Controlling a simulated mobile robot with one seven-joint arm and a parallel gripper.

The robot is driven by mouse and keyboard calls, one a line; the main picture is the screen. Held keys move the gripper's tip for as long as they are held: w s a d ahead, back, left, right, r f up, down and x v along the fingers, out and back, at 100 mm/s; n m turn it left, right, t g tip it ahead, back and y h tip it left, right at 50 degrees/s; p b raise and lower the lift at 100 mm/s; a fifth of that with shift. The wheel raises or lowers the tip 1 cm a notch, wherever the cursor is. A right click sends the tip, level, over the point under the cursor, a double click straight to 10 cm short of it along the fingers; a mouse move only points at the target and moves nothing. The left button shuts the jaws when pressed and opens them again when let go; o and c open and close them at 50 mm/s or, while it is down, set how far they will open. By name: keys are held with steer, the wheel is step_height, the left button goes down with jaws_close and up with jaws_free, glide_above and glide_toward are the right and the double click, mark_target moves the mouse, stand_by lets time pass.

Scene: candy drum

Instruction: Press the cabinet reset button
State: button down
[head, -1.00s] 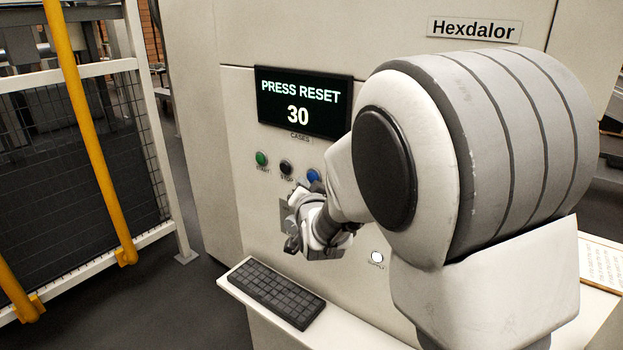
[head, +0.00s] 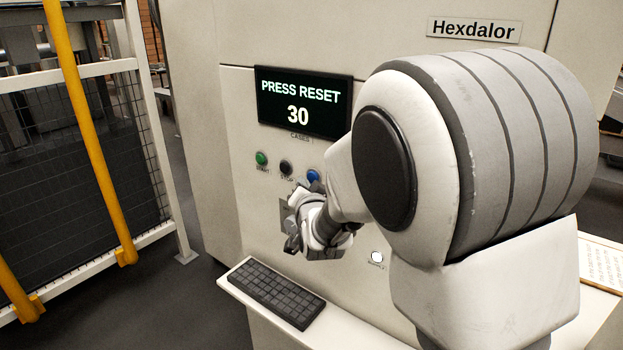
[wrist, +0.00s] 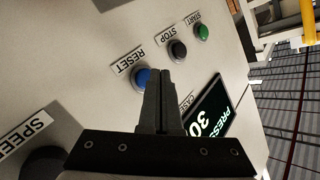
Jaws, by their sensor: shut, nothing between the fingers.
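The blue reset button (head: 313,176) is on the cabinet front (head: 236,160), at the right end of a row of buttons. In the wrist view the blue button (wrist: 141,77) sits under a RESET label (wrist: 127,61). My gripper (wrist: 165,72) is shut and empty. Its fingertips overlap the right edge of the blue button in the wrist view; I cannot tell whether they touch it. In the head view my arm hides the fingertips. The screen (head: 302,103) reads PRESS RESET and 30.
A black stop button (head: 286,167) and a green start button (head: 261,158) are left of the blue one. A keyboard (head: 272,293) lies on a shelf below. A speed knob (wrist: 42,163) shows in the wrist view. A mesh fence with yellow bars (head: 95,160) stands at left.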

steer(key=shift+w+d, duration=0.1)
stand_by(0.3)
steer(key=shift+w+d+b, duration=0.15)
steer(key=shift+w+b, duration=0.1)
steer(key=shift+b, duration=0.4)
steer(key=shift+w+d+b, duration=0.3)
steer(key=shift+w+b, duration=0.05)
steer(key=shift+b, duration=0.1)
stand_by(0.3)
stand_by(0.4)
steer(key=shift+s+a, duration=0.5)
steer(key=shift+s, duration=0.2)
steer(key=shift+s+a, duration=0.8)
steer(key=shift+s, duration=0.2)
steer(key=shift+s+a, duration=0.75)
steer(key=shift+s, duration=0.2)
